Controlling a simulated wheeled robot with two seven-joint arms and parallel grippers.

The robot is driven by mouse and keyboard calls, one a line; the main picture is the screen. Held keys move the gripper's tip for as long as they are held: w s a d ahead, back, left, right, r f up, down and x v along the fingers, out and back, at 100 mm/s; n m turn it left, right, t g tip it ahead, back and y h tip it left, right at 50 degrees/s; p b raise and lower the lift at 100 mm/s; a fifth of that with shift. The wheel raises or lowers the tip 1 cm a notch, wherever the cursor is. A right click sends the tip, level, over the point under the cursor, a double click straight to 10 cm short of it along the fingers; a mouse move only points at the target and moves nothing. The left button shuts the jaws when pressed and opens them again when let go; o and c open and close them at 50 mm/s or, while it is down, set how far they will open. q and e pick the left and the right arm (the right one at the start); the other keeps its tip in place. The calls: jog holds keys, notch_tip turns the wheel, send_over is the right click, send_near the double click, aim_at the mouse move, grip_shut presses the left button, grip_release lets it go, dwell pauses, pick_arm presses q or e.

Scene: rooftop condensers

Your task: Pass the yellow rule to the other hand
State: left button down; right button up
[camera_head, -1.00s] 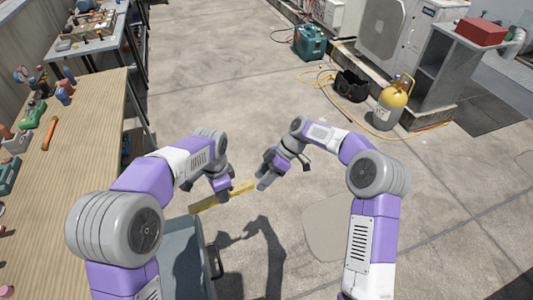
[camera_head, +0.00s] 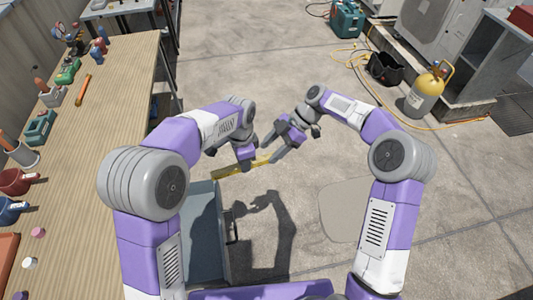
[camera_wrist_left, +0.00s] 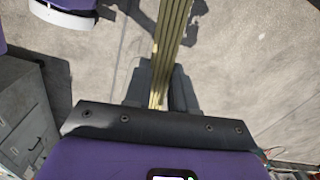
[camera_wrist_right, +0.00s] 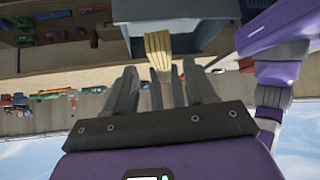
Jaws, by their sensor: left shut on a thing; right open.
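The yellow rule (camera_head: 228,171) is a long flat strip held above the ground in front of me. My left gripper (camera_head: 248,164) is shut on it. In the left wrist view the rule (camera_wrist_left: 172,40) runs between the left fingers (camera_wrist_left: 159,92) and out past the top edge. My right gripper (camera_head: 268,150) is open, with its fingertips close to the rule's right end. In the right wrist view the rule (camera_wrist_right: 158,48) lines up with the gap between the open right fingers (camera_wrist_right: 162,85). I cannot tell whether they touch it.
A wooden bench (camera_head: 110,130) with tools runs along the left. A grey cabinet (camera_head: 205,225) stands below my left arm. The concrete between is clear.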

aim_at(264, 157)
jog(key=shift+x, duration=1.55)
jog(key=c, duration=0.9)
pick_arm(q)
jog(key=c, duration=0.9)
grip_release()
pick_arm(e)
grip_shut()
pick_arm(q)
jog(key=shift+o, duration=0.2)
notch_tip(264, 157, up, 12)
